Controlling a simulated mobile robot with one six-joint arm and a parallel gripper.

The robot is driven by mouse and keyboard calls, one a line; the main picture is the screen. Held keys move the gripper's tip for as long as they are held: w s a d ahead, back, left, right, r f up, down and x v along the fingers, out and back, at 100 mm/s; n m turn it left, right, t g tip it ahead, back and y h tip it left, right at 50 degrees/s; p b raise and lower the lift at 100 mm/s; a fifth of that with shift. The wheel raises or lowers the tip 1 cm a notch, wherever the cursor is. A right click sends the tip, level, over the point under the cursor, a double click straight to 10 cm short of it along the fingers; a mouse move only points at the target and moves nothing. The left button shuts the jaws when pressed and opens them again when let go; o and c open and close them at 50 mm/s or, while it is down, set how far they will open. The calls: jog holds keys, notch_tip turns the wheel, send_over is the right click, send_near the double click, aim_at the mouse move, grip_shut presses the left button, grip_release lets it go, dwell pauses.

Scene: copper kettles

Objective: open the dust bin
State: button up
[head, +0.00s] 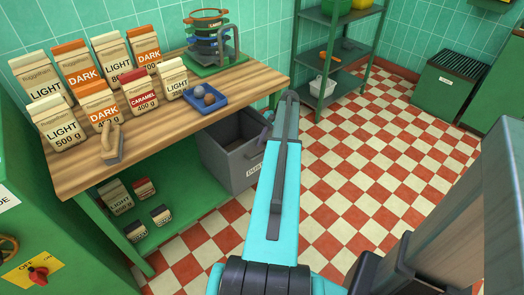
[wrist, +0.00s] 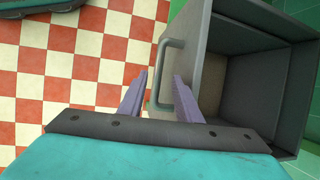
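The dust bin (head: 240,167) is a grey box with a label on its front, under the right end of the wooden workbench. My arm hides part of it in the head view. In the wrist view the bin (wrist: 212,75) shows its open top and empty-looking inside, and its front carries a grey bar handle (wrist: 155,72). My gripper (wrist: 161,77) is open, with one purple finger on each side of the handle bar. Gaps show between fingers and bar. In the head view a purple finger shows beside the bin; the rest of the gripper is hidden by my arm.
The checkered floor (head: 350,175) before the bin is clear.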

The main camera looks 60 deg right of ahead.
jog(key=shift+x, duration=1.1)
grip_shut()
jog(key=shift+a, duration=0.45)
jog(key=shift+d, duration=0.2)
jog(key=shift+r, duration=0.1)
